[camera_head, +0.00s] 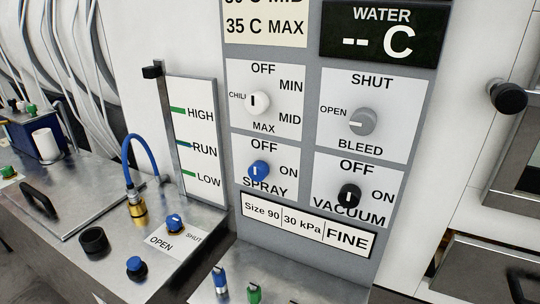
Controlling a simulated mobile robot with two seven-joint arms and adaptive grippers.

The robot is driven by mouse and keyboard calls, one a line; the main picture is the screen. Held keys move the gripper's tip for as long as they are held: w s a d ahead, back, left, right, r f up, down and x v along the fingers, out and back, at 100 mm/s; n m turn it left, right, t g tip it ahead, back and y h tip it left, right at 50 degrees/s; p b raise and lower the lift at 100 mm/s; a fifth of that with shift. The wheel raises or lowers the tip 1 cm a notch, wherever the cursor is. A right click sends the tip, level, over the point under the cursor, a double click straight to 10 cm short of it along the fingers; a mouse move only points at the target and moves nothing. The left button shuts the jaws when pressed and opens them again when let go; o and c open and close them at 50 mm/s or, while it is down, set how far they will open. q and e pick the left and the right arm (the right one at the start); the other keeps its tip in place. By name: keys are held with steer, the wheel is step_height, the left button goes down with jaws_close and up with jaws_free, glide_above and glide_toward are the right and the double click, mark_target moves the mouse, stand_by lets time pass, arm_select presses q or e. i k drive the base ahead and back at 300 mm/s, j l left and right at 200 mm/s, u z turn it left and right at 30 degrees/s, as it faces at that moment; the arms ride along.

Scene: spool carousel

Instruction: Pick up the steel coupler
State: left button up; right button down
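No thing in the head view can be clearly told as the steel coupler. A blue hose (140,140) arches over the steel bench at the left, and a brass-coloured fitting (138,207) stands upright under one end of it. A small blue-topped fitting (220,280) and a small green one (254,293) stand at the bottom edge, partly cut off by the frame; their metal is too small to tell. Neither of my grippers is in view.
A grey panel (309,153) with CHILL, BLEED, SPRAY and VACUUM knobs rises in the middle. On the left bench (75,235) are a black cup (93,241), a blue knob (136,267) and an OPEN/SHUT valve (174,222). A black-handled drawer (490,268) is at right.

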mark_target(133, 196)
steer(key=j+z, duration=0.3)
steer(key=j, duration=0.15)
steer(key=j+z, duration=0.3)
steer(key=j, duration=0.15)
steer(key=k+j+z, duration=0.1)
steer(key=j+z, duration=0.2)
steer(key=k+j+z, duration=0.15)
steer(key=j+z, duration=0.15)
steer(key=j, duration=0.25)
